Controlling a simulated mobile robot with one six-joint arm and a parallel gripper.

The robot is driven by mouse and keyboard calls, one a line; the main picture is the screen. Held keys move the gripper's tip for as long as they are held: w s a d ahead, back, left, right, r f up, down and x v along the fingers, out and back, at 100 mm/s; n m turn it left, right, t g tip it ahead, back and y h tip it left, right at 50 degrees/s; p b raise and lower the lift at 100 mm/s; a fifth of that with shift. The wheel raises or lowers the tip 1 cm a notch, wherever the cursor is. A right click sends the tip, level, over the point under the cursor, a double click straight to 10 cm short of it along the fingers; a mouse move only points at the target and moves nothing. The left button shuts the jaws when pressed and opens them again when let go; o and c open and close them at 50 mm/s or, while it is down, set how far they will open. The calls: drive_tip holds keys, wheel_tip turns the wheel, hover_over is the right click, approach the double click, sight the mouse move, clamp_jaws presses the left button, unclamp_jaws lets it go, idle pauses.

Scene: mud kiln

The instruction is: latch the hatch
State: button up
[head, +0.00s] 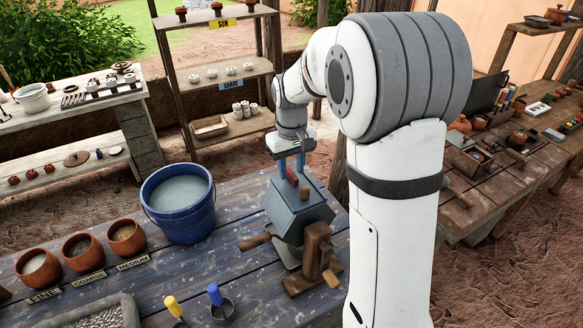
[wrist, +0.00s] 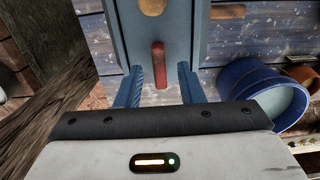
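A blue-grey box-like machine (head: 296,212) stands on the blue plank table, with a wooden handle at its left side. A small red lever (head: 304,193) shows on its upper part. In the wrist view, the red lever (wrist: 158,52) lies on a blue panel (wrist: 127,30), below a round wooden knob (wrist: 152,6). My gripper (head: 291,166) is above the machine, pointing down. In the wrist view my gripper (wrist: 159,72) is open, with its blue fingers on either side of the lever and visible gaps to it. Which part is the hatch's moving edge I cannot tell.
A blue bucket (head: 180,204) stands left of the machine. Several clay bowls (head: 81,249) line the left of the table (head: 215,262). A wooden bracket (head: 318,255) stands close in front of the machine. Yellow-handled and blue-handled tools (head: 174,307) lie at the front.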

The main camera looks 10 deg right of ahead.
drive_tip(key=shift+f, duration=0.65)
clamp_jaws()
